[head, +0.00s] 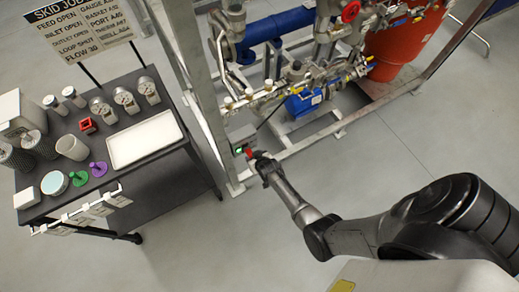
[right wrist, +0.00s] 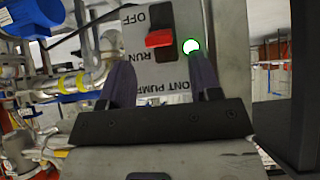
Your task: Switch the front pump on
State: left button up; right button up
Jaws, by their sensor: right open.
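The front pump's switch box (head: 241,138) is a grey box on the skid frame's post. In the right wrist view its plate (right wrist: 135,40) reads OFF, RUN and, partly hidden, FRONT PUMP. A red lever (right wrist: 160,38) sticks out of a dark slot between the OFF and RUN marks; its exact setting is hard to tell. A green lamp (right wrist: 191,46) beside it is lit; it also shows green in the head view (head: 238,150). My right gripper (right wrist: 161,68) is open, its fingers apart below the lever with nothing between them. In the head view it (head: 258,162) is just beside the box.
A dark cart (head: 160,180) with gauges, a white tray (head: 146,139) and cups stands left of the box. The skid frame (head: 310,142) carries blue pipes, a blue pump (head: 303,104) and a red tank (head: 402,45). The floor in front of the frame is clear.

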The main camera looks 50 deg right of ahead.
jog(key=p+v, duration=0.2)
jog(key=v, duration=0.4)
jog(key=shift+a, duration=0.1)
dwell(0.5)
